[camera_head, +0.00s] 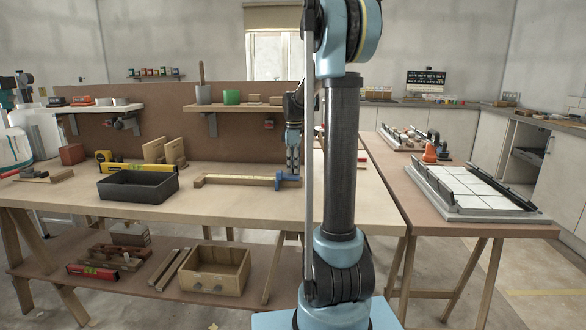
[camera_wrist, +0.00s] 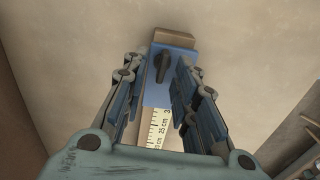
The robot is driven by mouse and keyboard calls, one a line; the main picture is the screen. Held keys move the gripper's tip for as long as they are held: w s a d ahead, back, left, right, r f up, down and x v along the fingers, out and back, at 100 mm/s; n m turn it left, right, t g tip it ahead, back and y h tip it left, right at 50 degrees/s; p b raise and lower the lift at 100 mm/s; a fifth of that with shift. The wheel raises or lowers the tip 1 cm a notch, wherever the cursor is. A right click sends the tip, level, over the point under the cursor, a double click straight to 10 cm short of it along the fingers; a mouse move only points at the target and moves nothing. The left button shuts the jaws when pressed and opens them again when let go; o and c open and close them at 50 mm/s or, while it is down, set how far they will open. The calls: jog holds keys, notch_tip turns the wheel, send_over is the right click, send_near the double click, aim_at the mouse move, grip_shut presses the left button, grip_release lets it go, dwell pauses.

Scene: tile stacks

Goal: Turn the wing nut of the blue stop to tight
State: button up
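The blue stop (camera_wrist: 157,95) sits on a wooden bar with a printed scale (camera_wrist: 160,127) in the wrist view. In the head view the blue stop (camera_head: 279,181) is at the right end of the bar (camera_head: 235,180), which lies on the workbench. The dark wing nut (camera_wrist: 163,66) is on top of the stop, its long side running nearly up and down the wrist picture. My gripper (camera_wrist: 164,68) is open, pointing down, with one finger on each side of the wing nut and gaps visible. In the head view my gripper (camera_head: 293,168) is just above the stop.
A black tray (camera_head: 138,187), a yellow tape measure (camera_head: 104,157) and a spirit level (camera_head: 135,167) are left of the bar on the workbench (camera_head: 225,205). My arm hides part of the bench's right side. A side table holds a white tiled panel (camera_head: 470,189).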

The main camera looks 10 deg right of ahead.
jog(key=shift+f, duration=0.1)
grip_shut()
jog(key=shift+w+m, duration=0.1)
jog(key=shift+m, duration=0.2)
jog(key=m, duration=0.2)
jog(key=shift+w+m, duration=0.1)
jog(key=shift+m, duration=0.2)
jog(key=m, duration=0.4)
jog(key=shift+w+d+m, duration=0.1)
jog(key=shift+d+m, duration=0.05)
jog(key=shift+m, duration=0.15)
jog(key=m, duration=0.4)
jog(key=shift+d, duration=0.2)
jog(key=shift+d+m, duration=0.1)
jog(key=shift+m, duration=2)
